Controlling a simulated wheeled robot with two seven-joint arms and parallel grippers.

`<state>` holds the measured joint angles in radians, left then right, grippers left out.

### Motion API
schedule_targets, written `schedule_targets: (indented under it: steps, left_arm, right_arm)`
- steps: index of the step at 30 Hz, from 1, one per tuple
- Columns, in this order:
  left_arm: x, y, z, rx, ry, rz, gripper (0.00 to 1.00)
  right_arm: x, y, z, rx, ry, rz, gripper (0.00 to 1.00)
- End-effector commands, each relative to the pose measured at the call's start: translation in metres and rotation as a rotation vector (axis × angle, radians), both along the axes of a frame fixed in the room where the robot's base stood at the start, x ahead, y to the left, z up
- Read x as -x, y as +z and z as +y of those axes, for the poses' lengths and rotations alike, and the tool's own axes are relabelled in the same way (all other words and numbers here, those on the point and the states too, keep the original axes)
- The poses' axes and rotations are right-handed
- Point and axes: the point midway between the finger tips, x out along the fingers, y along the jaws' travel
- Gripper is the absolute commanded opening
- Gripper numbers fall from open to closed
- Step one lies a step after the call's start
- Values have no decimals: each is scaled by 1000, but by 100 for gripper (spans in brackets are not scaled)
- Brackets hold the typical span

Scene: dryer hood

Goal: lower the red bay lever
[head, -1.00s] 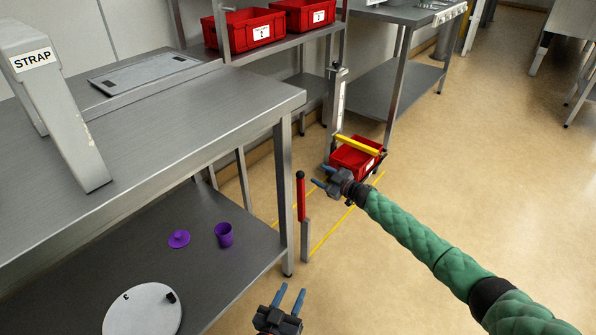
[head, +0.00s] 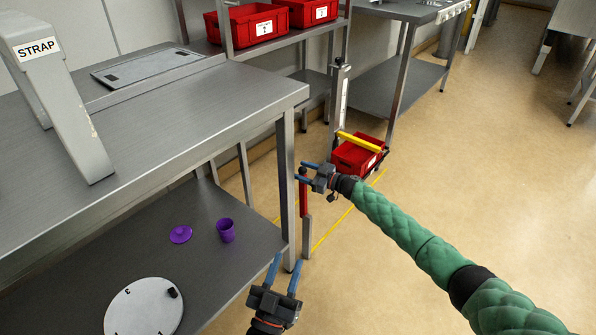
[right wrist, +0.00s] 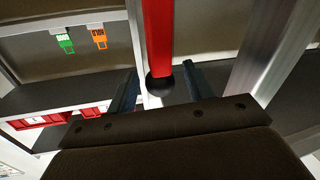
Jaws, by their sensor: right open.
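The red bay lever (head: 303,200) stands upright on a grey post beside the corner leg of the steel table. My right gripper (head: 302,172) is open at the lever's top end. In the right wrist view the red lever (right wrist: 157,35) and its black knob (right wrist: 160,86) show between the two spread fingers (right wrist: 160,80). I see a gap on the side of the left finger; contact on the other side is unclear. My left gripper (head: 285,264) is open and empty, low in front of the table's lower shelf.
The steel table (head: 160,130) has a leg (head: 285,190) close to the lever. A red crate (head: 357,157) with a yellow bar (head: 358,141) stands behind the lever, near yellow floor lines (head: 333,230). A purple cup (head: 226,231) is on the lower shelf.

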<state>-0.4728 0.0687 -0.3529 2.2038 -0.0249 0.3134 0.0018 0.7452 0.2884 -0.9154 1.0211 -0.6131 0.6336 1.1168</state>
Motion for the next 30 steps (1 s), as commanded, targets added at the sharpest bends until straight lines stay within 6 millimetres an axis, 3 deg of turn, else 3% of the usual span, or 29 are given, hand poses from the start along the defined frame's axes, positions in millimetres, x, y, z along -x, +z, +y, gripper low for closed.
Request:
schedule_targets:
  steps: [9,21,29,30]
  left_arm:
    - [8,37,4,30,7,-123,36]
    - [10,44,5,35,7,-142,36]
    - [10,43,5,34,7,-142,36]
    - [10,43,5,34,7,-142,36]
  right_arm:
    - [-10,0,19,1,-1,-1,52]
    - [-11,0,22,1,-1,-1,52]
    - [-11,0,22,1,-1,-1,2]
    - [-11,0,22,1,-1,-1,0]
